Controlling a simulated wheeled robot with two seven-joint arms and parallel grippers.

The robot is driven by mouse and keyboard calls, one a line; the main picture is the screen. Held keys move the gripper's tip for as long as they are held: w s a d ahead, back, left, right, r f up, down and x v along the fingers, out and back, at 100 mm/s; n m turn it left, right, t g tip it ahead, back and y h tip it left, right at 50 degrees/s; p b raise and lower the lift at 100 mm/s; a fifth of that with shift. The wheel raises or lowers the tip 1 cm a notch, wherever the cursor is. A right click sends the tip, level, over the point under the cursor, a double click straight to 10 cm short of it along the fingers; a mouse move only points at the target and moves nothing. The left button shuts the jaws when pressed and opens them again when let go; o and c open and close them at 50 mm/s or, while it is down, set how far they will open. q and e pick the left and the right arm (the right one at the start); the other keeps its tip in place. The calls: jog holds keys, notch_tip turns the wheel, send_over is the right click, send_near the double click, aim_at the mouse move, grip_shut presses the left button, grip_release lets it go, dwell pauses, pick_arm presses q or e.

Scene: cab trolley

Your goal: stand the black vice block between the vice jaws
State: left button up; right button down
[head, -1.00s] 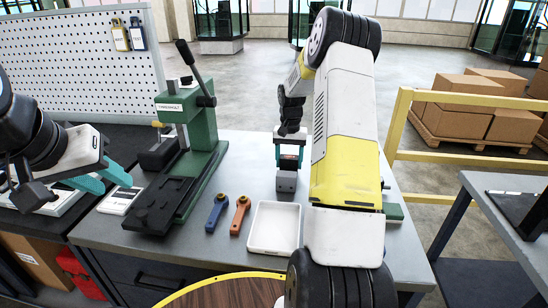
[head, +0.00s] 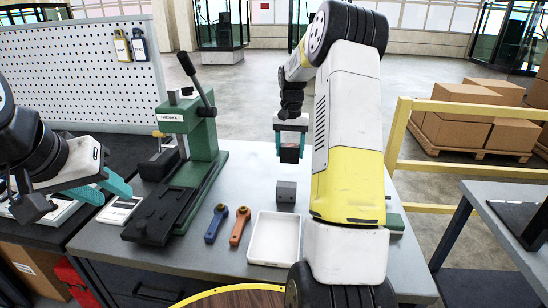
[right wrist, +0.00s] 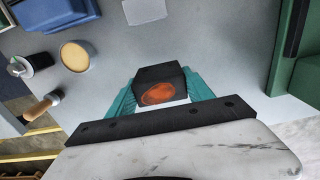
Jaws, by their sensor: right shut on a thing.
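The black vice block (head: 289,154) is held above the bench between the teal fingers of my right gripper (head: 290,147). The right wrist view shows the block (right wrist: 158,78) up close, with a round orange patch on the face towards the camera. The fingers touch it on both sides. My left gripper (head: 114,196) is open and empty at the left, above the bench's left end. I cannot make out the vice jaws. A blue body (right wrist: 55,14), cut off by the top left of the right wrist view, may be the vice.
A grey block (head: 286,192) stands on the bench below my right gripper. A white tray (head: 274,262), orange and blue tools (head: 240,226) and a green lever press (head: 200,140) stand left of my right arm. The arm partly hides a green piece (head: 394,222).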

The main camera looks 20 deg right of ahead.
aim_at(290, 146)
jog(key=shift+r, duration=3.25)
jog(key=shift+s, duration=0.1)
